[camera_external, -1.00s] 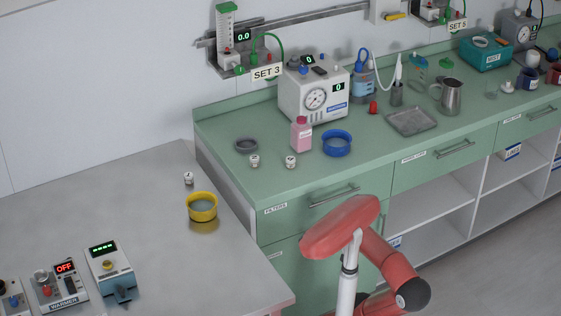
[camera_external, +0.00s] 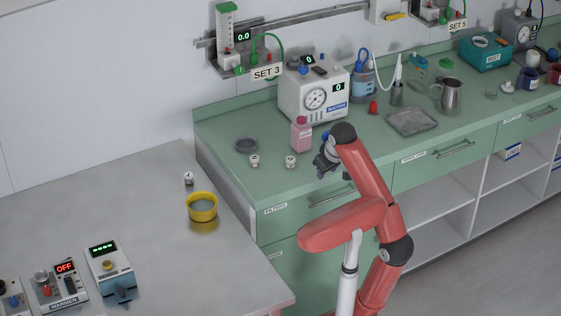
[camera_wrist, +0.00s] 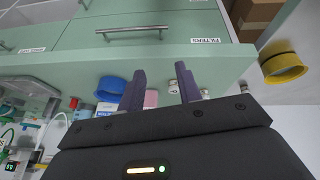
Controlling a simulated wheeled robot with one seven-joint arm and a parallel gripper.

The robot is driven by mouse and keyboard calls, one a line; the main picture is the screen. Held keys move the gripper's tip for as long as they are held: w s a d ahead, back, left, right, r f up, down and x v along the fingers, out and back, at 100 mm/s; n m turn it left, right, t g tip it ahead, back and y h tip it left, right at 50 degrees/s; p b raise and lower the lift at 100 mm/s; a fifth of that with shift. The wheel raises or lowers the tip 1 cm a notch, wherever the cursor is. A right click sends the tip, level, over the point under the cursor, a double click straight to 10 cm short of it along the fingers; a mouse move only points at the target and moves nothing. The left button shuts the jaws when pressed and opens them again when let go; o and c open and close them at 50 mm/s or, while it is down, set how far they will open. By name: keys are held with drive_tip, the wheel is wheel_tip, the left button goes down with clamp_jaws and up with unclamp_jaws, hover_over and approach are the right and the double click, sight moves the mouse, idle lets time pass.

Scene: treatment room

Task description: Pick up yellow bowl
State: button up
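The yellow bowl (camera_external: 202,214) stands upright on the grey table (camera_external: 150,190), near that table's right side. It also shows in the wrist view (camera_wrist: 284,72), at the right edge of the picture. My gripper (camera_external: 322,166) is up by the front edge of the green counter, to the right of the bowl and well apart from it. In the wrist view my gripper (camera_wrist: 160,88) has its two fingers spread apart with nothing held between them.
On the green counter (camera_external: 230,185) are a blue bowl (camera_wrist: 112,88), a pink bottle (camera_external: 301,134), a dark ring-shaped dish (camera_external: 246,145) and two small white jars. Another small jar (camera_external: 188,178) stands behind the yellow bowl. Devices, one a warmer (camera_external: 62,284), occupy the table's front left.

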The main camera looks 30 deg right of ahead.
drive_tip(key=w+a+n+h, duration=0.2)
drive_tip(key=w+a+n, duration=0.1)
drive_tip(key=w+a, duration=0.1)
drive_tip(key=w+a+f+n+h, duration=0.1)
drive_tip(key=w+a+n+h, duration=0.1)
drive_tip(key=w+a, duration=0.3)
drive_tip(key=w+a+n+t+h+p, duration=0.1)
drive_tip(key=w+a+n, duration=0.3)
drive_tip(key=a, duration=0.4)
drive_tip(key=shift+w+f+n+h, duration=0.25)
drive_tip(key=shift+n+h, duration=0.15)
drive_tip(key=s+a+r+n+t+h, duration=0.1)
drive_tip(key=s+a+n+t, duration=0.25)
drive_tip(key=a, duration=0.75)
drive_tip(key=s+a+r+n+t+h, duration=0.1)
drive_tip(key=s+a+n+t, duration=0.25)
drive_tip(key=a, duration=0.65)
drive_tip(key=shift+m+g+h, duration=0.3)
drive_tip(key=shift+g, duration=0.1)
drive_tip(key=f, duration=1.1)
drive_tip(key=shift+s+d+f, duration=0.1)
drive_tip(key=shift+s+d, duration=0.05)
drive_tip(key=shift+d, duration=0.05)
drive_tip(key=x, duration=0.7)
drive_tip(key=shift+d, duration=0.3)
drive_tip(key=shift+c, duration=0.3)
clamp_jaws()
